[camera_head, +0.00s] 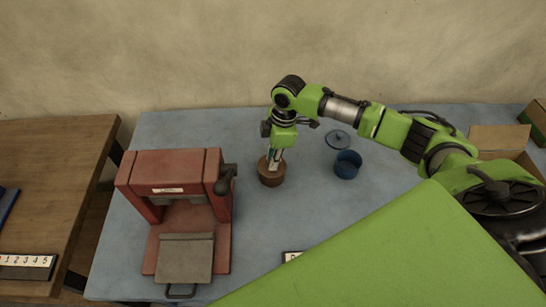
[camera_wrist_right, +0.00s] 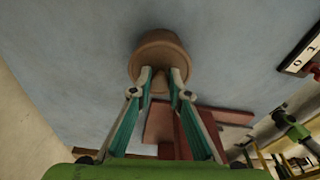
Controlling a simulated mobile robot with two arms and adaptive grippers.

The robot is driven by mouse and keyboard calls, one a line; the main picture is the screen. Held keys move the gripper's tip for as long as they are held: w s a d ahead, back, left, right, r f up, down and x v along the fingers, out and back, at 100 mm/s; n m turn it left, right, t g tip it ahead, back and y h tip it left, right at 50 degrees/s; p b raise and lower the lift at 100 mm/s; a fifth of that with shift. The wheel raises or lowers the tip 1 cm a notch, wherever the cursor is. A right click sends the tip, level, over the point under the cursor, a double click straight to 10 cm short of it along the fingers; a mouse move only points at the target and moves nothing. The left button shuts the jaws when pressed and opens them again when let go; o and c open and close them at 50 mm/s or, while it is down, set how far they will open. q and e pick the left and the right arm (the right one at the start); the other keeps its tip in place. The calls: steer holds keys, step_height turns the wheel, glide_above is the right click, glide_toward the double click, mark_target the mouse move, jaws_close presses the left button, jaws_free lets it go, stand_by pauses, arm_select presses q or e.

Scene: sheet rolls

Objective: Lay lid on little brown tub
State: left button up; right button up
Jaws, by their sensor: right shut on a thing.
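The little brown tub (camera_head: 271,178) stands upright on the blue table, left of the blue tub. My right gripper (camera_head: 275,158) points down at its top. In the right wrist view, my gripper (camera_wrist_right: 161,76) is shut on the small knob of the brown lid (camera_wrist_right: 160,85), which is at the mouth of the brown tub (camera_wrist_right: 157,42). The fingers hide part of the lid, and I cannot tell whether it is fully seated on the rim. My left gripper is not in view.
A blue tub (camera_head: 347,165) stands to the right, with a blue lid (camera_head: 339,139) lying behind it. A red press (camera_head: 178,180) stands on the left. Cardboard boxes (camera_head: 500,138) are at the far right. A numbered strip (camera_head: 26,261) lies on the wooden table (camera_head: 50,170).

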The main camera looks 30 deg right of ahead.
steer(key=shift+f+p, duration=0.2)
steer(key=shift+p, duration=0.1)
stand_by(0.7)
steer(key=o, duration=1)
steer(key=o, duration=0.5)
steer(key=shift+c, duration=0.2)
steer(key=shift+r, duration=0.1)
steer(key=shift+r+p, duration=3.45)
steer(key=shift+p, duration=0.3)
